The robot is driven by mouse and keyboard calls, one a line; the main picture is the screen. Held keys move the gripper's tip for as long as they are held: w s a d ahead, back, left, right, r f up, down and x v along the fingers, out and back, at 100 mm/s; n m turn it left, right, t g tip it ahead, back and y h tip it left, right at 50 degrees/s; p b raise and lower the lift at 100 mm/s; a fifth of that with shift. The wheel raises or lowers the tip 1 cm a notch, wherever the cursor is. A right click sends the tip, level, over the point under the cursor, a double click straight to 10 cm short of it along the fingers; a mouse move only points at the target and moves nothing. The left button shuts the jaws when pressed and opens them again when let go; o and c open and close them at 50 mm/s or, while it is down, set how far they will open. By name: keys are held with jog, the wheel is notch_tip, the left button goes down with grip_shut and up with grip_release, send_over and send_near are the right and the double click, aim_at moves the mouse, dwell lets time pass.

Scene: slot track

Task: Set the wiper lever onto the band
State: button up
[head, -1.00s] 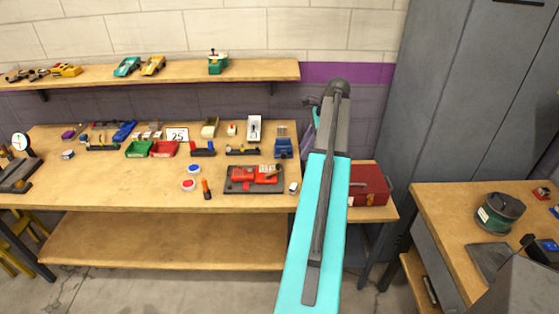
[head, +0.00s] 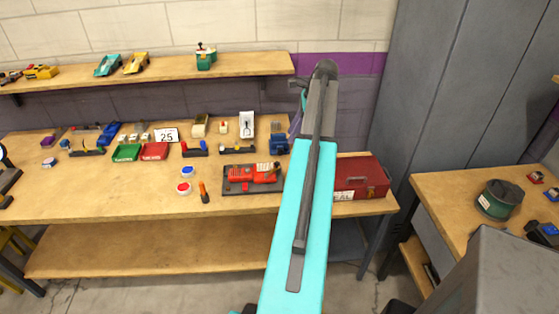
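A dark board (head: 232,188) with a red mechanism (head: 243,173) lies near the front right of the workbench. A small tan and dark part shows at the mechanism's right end; I cannot tell whether it is the wiper lever. The band is too small to make out. My teal and grey arm rises through the middle of the head view, just right of the board. My gripper cannot be made out beyond the arm's dark upper end.
The workbench (head: 100,203) holds green (head: 126,153) and red bins (head: 155,152), an orange-handled tool (head: 203,192) and several small parts. A red toolbox (head: 372,182) stands right of my arm. A side bench (head: 450,197) with a green tin (head: 500,201) is at right. Bare wood lies front left.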

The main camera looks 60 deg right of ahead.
aim_at(278, 163)
jog(key=shift+p+x, duration=2)
jog(key=shift+x, duration=4.85)
jog(key=shift+s+d+f, duration=0.1)
jog(key=shift+s+d, duration=0.05)
jog(key=shift+s, duration=0.05)
jog(key=shift+c, duration=0.4)
